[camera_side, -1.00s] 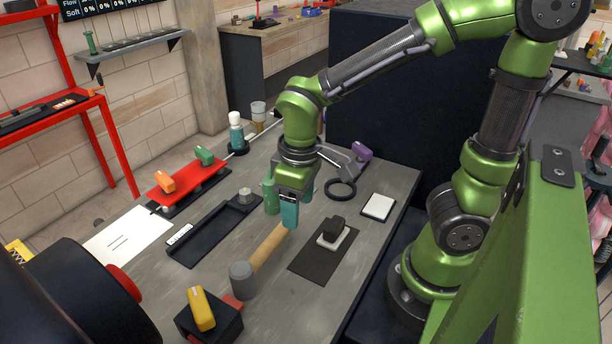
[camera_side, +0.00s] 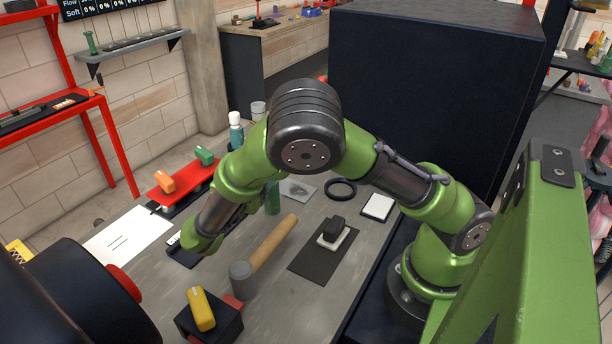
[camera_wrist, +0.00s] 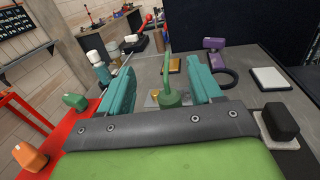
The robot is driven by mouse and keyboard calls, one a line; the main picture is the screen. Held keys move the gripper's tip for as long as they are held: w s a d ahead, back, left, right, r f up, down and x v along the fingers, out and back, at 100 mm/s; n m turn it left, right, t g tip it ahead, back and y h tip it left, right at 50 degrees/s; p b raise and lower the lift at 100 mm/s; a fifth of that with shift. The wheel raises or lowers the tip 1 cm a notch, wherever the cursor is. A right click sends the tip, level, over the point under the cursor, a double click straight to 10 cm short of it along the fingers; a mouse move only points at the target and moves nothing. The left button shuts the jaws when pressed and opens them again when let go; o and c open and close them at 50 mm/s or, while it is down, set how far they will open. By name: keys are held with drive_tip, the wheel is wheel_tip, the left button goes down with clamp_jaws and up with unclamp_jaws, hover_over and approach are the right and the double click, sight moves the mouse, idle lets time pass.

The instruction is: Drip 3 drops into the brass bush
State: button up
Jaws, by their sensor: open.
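My gripper (camera_wrist: 162,92) is open in the wrist view, its two teal fingers wide apart. A green bottle with a narrow neck (camera_wrist: 172,97) stands upright ahead, seen between the fingers; I cannot tell whether it is within their reach. It also shows in the side view (camera_side: 272,198), just right of my arm. In the side view my fingers are hidden behind my arm, which reaches down to the left.
A wooden-handled mallet (camera_side: 272,243) lies right of my arm. A yellow piece on a black block (camera_side: 201,309) is at the front. A black ring (camera_side: 341,189), a white pad (camera_side: 378,206) and a black block on a dark mat (camera_side: 333,229) lie right. Orange (camera_side: 164,182) and green pieces stand on a red rack.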

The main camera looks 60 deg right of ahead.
wheel_tip(320, 180, down, 6)
hover_over(272, 203)
drive_tip(key=w+d, duration=0.1)
drive_tip(key=d, duration=0.3)
drive_tip(key=shift+w+a+r, duration=0.2)
drive_tip(key=shift+r, duration=0.15)
clamp_jaws()
drive_tip(key=shift+f, duration=0.1)
